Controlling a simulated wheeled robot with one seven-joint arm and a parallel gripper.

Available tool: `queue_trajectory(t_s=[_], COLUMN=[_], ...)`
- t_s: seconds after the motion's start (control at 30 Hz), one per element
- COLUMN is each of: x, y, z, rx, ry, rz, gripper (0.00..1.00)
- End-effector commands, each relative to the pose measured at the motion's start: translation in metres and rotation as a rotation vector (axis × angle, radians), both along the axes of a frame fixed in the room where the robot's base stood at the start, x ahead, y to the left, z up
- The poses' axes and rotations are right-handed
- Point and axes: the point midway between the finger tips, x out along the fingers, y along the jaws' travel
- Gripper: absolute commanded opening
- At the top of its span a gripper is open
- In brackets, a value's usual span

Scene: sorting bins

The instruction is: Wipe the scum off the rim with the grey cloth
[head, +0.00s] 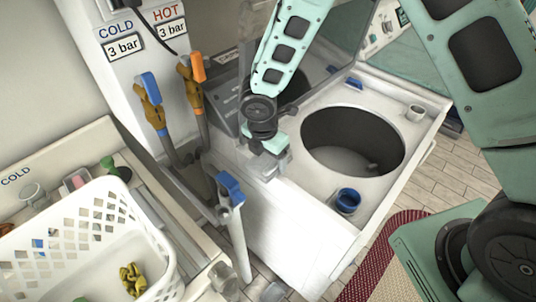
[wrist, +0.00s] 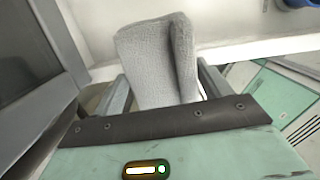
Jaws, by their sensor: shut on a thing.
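The grey cloth (wrist: 158,62) is folded and stands up between the two fingers of my gripper in the wrist view. My gripper (head: 271,163) is shut on it, over the left part of the white washer top in the head view. In that view the cloth is mostly hidden or blends with the grey fingers. The rim (head: 318,172) of the round dark opening lies to the right of my gripper, apart from it. I cannot make out scum on the rim.
A raised lid (head: 335,45) stands behind the opening. Blue and orange taps (head: 150,88) and a white basket (head: 75,225) are to the left.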

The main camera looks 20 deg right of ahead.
Motion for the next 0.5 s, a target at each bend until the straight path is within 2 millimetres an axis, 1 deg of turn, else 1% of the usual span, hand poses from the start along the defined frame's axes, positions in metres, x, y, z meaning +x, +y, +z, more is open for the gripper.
queue_trajectory(t_s=[0.27,0.5], x=[0.0001,0.0], y=[0.0001,0.0], z=[-0.0003,-0.0045], rx=[0.0,0.0], ry=[0.0,0.0], rz=[0.0,0.0], gripper=[0.55,0.55])
